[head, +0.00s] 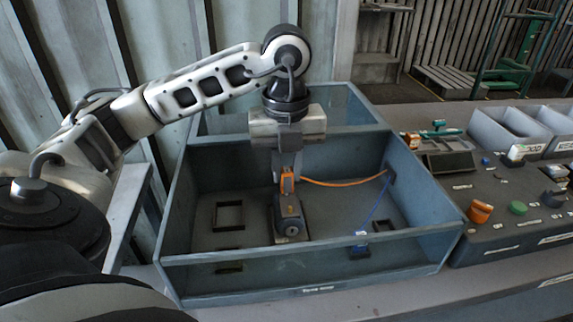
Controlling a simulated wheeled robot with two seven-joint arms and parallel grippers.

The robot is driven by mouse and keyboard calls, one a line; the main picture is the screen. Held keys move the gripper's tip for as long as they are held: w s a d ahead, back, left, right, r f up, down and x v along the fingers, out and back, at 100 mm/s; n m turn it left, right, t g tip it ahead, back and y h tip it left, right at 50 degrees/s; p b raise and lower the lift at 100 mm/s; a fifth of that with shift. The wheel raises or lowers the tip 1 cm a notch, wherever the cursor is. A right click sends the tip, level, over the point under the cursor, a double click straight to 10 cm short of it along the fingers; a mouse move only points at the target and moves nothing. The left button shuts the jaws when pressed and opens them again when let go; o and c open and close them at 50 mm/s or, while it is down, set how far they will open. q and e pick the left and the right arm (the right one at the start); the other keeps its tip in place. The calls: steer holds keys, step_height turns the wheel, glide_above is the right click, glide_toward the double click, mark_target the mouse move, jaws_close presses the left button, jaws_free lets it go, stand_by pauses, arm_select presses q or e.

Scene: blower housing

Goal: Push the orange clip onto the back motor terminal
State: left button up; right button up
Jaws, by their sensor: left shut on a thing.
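The motor (290,222) is a dark block with an orange-brown top on the floor of the blue-grey open housing (184,215). The orange clip (287,184) is at the end of an orange wire (340,184) that runs to the housing's right wall. My left gripper (287,172) points down into the housing and is shut on the orange clip, just above the back of the motor. I cannot tell whether the clip touches the back terminal, which is hidden. My right gripper is not in view.
A blue wire (376,208) runs from the right wall to a blue clip (360,247) near the front wall. A dark square frame (229,215) lies left of the motor. A control panel with an orange knob (480,211) and grey bins (505,130) stand right of the housing.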

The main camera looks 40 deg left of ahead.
arm_select(q)
steer(key=shift+f+b, duration=0.4)
steer(key=shift+f, duration=0.2)
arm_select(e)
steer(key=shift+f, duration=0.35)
arm_select(q)
steer(key=o, duration=0.9)
steer(key=shift+c, duration=0.2)
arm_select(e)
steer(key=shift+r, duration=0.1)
arm_select(q)
step_height(320, 180, up, 6)
steer(key=shift+f+p, duration=0.1)
steer(key=shift+p, duration=0.7)
step_height(320, 180, up, 10)
steer(key=p, duration=0.5)
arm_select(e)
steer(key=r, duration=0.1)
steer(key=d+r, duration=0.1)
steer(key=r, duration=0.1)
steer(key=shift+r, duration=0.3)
